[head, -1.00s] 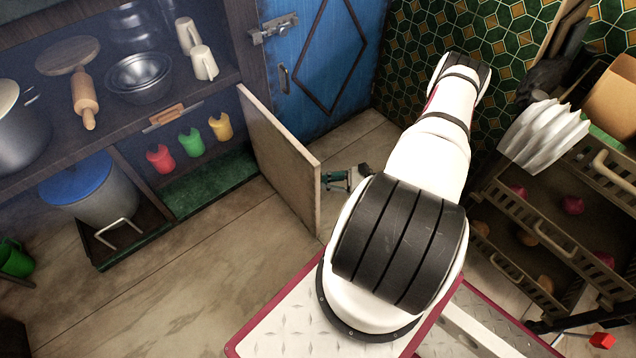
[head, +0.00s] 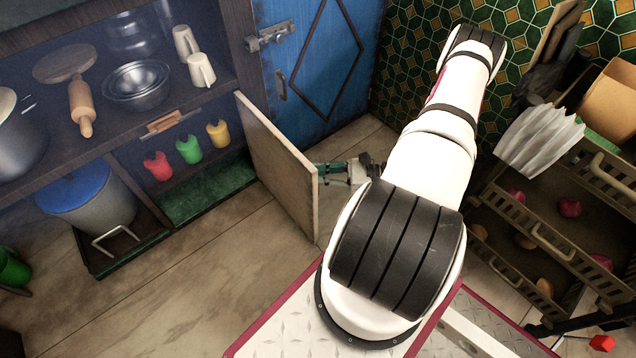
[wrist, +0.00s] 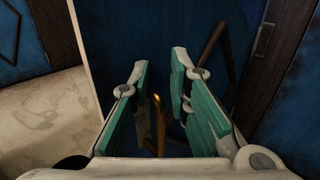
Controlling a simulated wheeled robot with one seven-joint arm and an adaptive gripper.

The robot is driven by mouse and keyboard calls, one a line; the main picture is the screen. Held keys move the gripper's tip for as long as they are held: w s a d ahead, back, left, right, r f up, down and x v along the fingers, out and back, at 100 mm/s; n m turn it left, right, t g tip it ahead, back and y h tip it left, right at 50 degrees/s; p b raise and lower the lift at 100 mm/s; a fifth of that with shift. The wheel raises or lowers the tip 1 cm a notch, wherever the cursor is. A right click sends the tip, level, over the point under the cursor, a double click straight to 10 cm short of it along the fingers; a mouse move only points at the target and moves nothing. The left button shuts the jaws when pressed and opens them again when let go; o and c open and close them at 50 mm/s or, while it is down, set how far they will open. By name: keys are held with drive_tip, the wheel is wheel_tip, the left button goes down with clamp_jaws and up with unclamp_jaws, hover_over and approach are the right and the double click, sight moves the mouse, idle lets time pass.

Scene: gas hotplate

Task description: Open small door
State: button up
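The small door (head: 278,165) is a pale-edged panel on the lower cabinet. It stands ajar, swung out from the cabinet front. Its blue outer face (wrist: 110,45) fills the middle of the wrist view, with the pale edge at the left. A copper-coloured handle (wrist: 158,120) shows between my fingers in the wrist view. My gripper (head: 322,173) is at the right side of the door, near its free edge. In the wrist view my gripper (wrist: 163,72) has its teal-padded fingers apart. I cannot tell whether they touch the handle. The door partly hides the fingertips in the head view.
The cabinet compartment holds red (head: 158,166), green (head: 189,150) and yellow (head: 218,133) items. A blue-lidded bin (head: 88,200) stands left of them. A tall blue door (head: 320,70) is behind. A crate rack (head: 560,215) stands at right. Floor left of the door is clear.

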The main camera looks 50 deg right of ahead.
drive_tip(key=shift+r, duration=1.7)
wheel_tip(320, 180, up, 9)
drive_tip(key=p, duration=0.9)
drive_tip(key=shift+w, duration=0.15)
drive_tip(key=shift+r+p, duration=0.25)
drive_tip(key=shift+p, duration=0.1)
